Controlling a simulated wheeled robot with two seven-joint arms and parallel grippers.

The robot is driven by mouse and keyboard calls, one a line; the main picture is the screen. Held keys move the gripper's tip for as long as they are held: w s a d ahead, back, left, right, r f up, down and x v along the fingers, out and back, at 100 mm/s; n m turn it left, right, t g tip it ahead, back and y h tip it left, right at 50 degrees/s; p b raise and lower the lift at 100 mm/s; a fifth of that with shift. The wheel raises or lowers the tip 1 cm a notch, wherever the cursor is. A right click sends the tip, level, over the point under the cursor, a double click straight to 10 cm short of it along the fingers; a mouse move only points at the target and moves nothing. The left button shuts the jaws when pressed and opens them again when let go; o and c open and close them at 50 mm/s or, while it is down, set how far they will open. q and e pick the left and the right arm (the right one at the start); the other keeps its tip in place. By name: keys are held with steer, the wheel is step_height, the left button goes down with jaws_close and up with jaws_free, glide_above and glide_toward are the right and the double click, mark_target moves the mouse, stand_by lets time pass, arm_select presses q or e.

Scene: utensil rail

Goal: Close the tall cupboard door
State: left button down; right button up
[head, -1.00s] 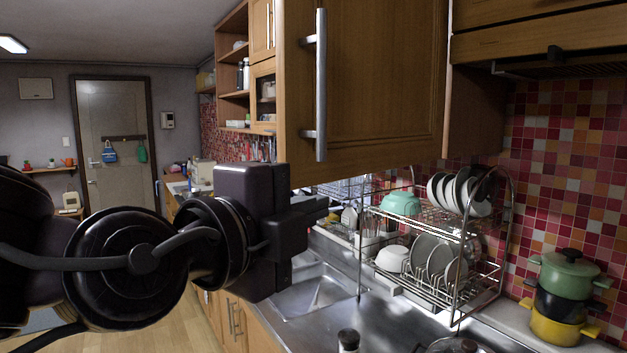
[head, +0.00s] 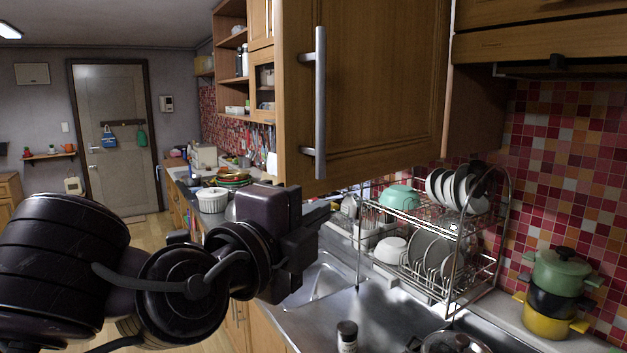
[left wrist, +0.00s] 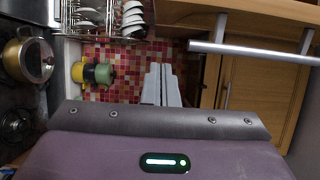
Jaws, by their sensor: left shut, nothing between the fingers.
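The wooden cupboard door (head: 385,85) hangs at upper middle in the head view, standing out at an angle from the cupboard. Its long vertical metal handle (head: 320,105) is near its left edge. The handle also shows as a bar in the left wrist view (left wrist: 255,52), to the right of the fingers. My left gripper (head: 318,217) is below and in front of the door's lower left corner, apart from the handle. Its fingers are closed together and empty in the left wrist view (left wrist: 161,85). My right gripper is not in view.
A dish rack (head: 430,225) with bowls and plates stands below the door, beside the sink (head: 325,280). Stacked pots (head: 558,290) stand at right. A white bowl (head: 212,200) and plates are on the counter behind my left arm. Open floor lies at left.

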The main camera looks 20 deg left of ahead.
mark_target(314, 197)
arm_select(q)
steer(key=w+a, duration=0.1)
steer(key=w, duration=0.3)
steer(key=w+a, duration=0.1)
steer(key=w, duration=0.1)
steer(key=shift+w+a, duration=0.35)
steer(key=shift+w, duration=0.1)
steer(key=shift+w+d, duration=0.1)
